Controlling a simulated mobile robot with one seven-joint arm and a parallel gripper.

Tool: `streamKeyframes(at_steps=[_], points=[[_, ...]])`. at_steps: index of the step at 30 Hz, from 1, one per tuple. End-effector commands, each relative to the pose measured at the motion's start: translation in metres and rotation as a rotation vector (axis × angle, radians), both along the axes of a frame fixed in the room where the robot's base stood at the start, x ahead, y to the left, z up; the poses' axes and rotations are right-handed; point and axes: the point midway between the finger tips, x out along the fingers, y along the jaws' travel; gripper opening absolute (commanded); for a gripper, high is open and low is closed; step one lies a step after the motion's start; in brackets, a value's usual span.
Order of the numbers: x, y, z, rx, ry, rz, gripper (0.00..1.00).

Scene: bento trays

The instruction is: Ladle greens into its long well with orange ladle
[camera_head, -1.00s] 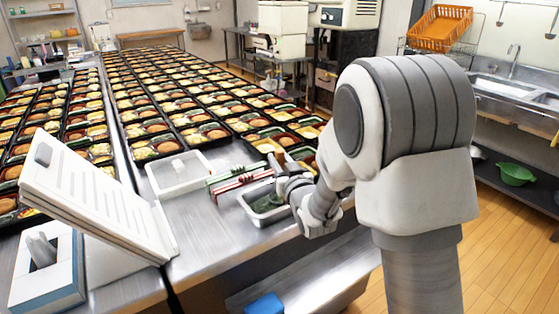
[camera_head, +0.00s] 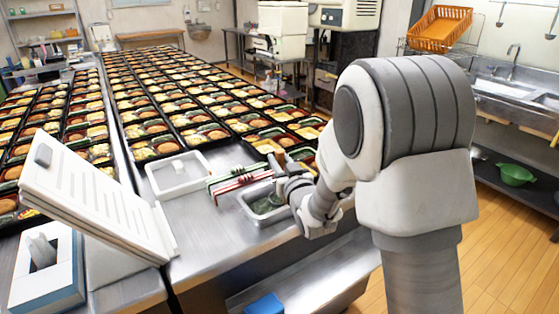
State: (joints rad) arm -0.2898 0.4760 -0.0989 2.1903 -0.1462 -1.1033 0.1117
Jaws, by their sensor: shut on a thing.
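My gripper (camera_head: 284,178) is over the near right part of the steel table, just above the right side of a steel pan (camera_head: 243,207). Dark greens (camera_head: 268,204) lie in that pan. The gripper is shut on a thin handle with an orange-brown end (camera_head: 276,164), which I take for the orange ladle. The ladle's bowl is hidden or too small to make out. Bento trays (camera_head: 266,147) with filled wells stand in rows behind the pan. I cannot tell which long well is empty or filled.
A white document stand (camera_head: 100,205) and a tissue box (camera_head: 48,272) occupy the table's left front. Bare steel (camera_head: 215,240) shows in front.

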Motion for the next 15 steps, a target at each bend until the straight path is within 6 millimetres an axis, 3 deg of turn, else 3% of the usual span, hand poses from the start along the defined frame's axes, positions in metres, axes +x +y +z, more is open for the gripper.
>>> streamKeyframes(at_steps=[7,15], points=[[0.000,0.000,0.005,0.001,-0.002,0.000,0.00],[0.000,0.000,0.033,0.001,-0.003,-0.001,0.00]])
